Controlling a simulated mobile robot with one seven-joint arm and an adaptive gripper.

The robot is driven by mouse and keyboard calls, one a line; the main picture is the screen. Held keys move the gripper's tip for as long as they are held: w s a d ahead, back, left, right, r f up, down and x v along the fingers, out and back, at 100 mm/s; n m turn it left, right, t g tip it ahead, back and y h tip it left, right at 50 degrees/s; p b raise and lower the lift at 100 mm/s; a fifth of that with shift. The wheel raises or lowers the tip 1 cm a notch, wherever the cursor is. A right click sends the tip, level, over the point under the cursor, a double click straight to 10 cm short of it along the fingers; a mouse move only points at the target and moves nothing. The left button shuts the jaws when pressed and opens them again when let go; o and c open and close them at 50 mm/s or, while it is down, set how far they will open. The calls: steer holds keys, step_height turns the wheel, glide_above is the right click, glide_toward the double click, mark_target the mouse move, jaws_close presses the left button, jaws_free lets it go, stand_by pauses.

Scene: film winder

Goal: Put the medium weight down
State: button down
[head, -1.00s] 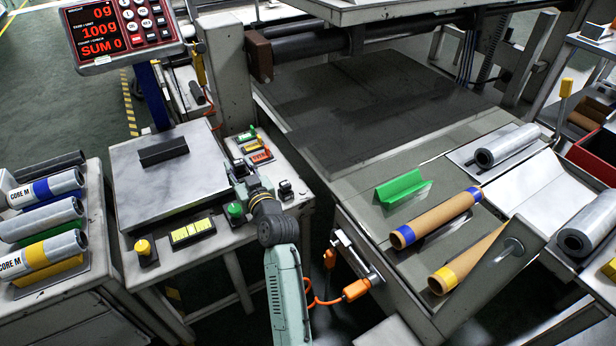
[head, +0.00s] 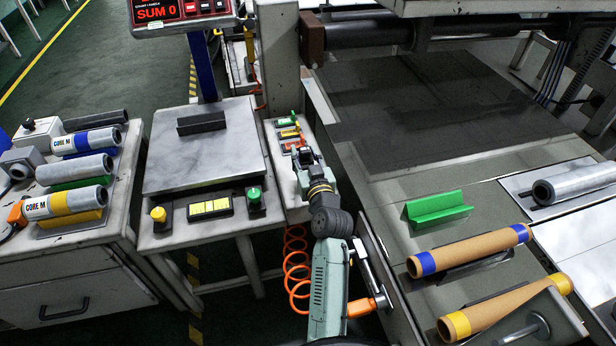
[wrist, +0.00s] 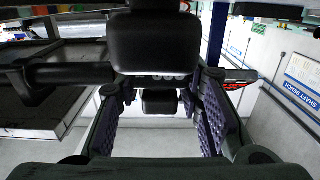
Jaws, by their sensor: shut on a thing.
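My gripper (head: 304,157) is over the narrow stand right of the scale, just in front of the coloured labels. In the wrist view its two textured pads (wrist: 160,122) stand on either side of a dark block (wrist: 160,102), which I take to be the medium weight. In the head view the weight is too small and too covered by the gripper to make out. Whether it touches the stand cannot be told. Green, yellow and orange-red labelled pieces (head: 289,133) lie on the stand beyond my gripper.
The scale plate (head: 205,160) carries a dark V-shaped holder (head: 201,123). Its display (head: 180,12) is cut off at the top. Knobs and a yellow button panel (head: 210,208) line its front. A green V-block (head: 437,208) and brown cores (head: 470,249) are to the right.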

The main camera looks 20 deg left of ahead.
mark_target(306, 169)
steer(key=shift+f+b, duration=1.4)
steer(key=shift+f, duration=1.1)
steer(key=shift+f, duration=0.2)
steer(key=c, duration=1.1)
jaws_free()
steer(key=shift+d+r, duration=0.1)
steer(key=shift+r, duration=0.05)
steer(key=b+v, duration=0.2)
steer(key=v, duration=1)
steer(key=shift+b, duration=0.35)
